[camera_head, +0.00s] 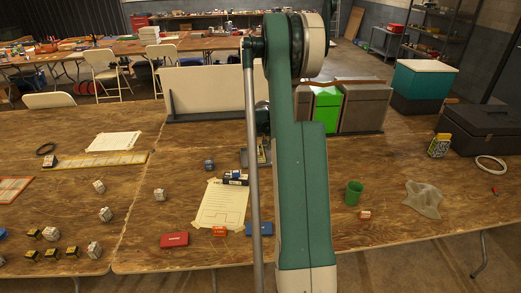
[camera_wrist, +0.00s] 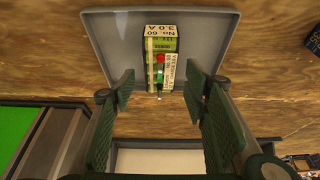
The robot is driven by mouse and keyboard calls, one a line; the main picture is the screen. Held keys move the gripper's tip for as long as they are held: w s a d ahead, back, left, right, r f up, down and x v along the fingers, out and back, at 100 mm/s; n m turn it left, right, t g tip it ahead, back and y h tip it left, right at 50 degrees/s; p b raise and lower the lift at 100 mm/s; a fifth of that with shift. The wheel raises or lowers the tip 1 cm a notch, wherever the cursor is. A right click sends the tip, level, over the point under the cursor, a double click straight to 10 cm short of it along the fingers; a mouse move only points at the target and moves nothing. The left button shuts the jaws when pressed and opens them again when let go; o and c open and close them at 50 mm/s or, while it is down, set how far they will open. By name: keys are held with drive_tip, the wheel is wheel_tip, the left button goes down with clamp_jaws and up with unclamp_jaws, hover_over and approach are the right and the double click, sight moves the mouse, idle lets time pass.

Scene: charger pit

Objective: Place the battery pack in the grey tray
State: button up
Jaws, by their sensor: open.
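The pack appears apart from both fingers. In the head view the grey tray (camera_head: 244,158) shows only in part, since my arm covers much of it, and my gripper is mostly hidden there.
A green box (camera_head: 326,108) and grey boxes stand behind the tray to the right, near a low white panel (camera_head: 215,88). A green cup (camera_head: 354,193) and a cloth (camera_head: 425,199) lie right of my arm.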

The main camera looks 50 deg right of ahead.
drive_tip(key=p+v, duration=0.1)
drive_tip(key=v, duration=0.6)
drive_tip(key=shift+r, duration=0.25)
drive_tip(key=shift+s+a, duration=0.1)
idle(0.4)
drive_tip(key=s+a+r+n+t, duration=0.1)
drive_tip(key=a+r, duration=0.6)
drive_tip(key=a, duration=0.6)
drive_tip(key=a+r+n+y, duration=0.15)
drive_tip(key=a+r, duration=0.45)
drive_tip(key=a, duration=0.7)
drive_tip(key=s+a+r+n+t+h, duration=0.1)
drive_tip(key=a+r+n, duration=0.1)
drive_tip(key=a+r, duration=0.8)
drive_tip(key=s+a+n+t+y, duration=0.1)
drive_tip(key=s+a, duration=0.4)
drive_tip(key=a, duration=0.5)
drive_tip(key=s+a+n, duration=0.1)
drive_tip(key=s+a, duration=0.3)
drive_tip(key=a, duration=0.6)
drive_tip(key=s+a+f+n+t+y, duration=0.1)
drive_tip(key=s+a+f, duration=0.3)
drive_tip(key=s+a, duration=0.8)
drive_tip(key=shift+s+n+y, duration=0.35)
drive_tip(key=shift+s+n, duration=0.25)
drive_tip(key=shift+n, duration=0.15)
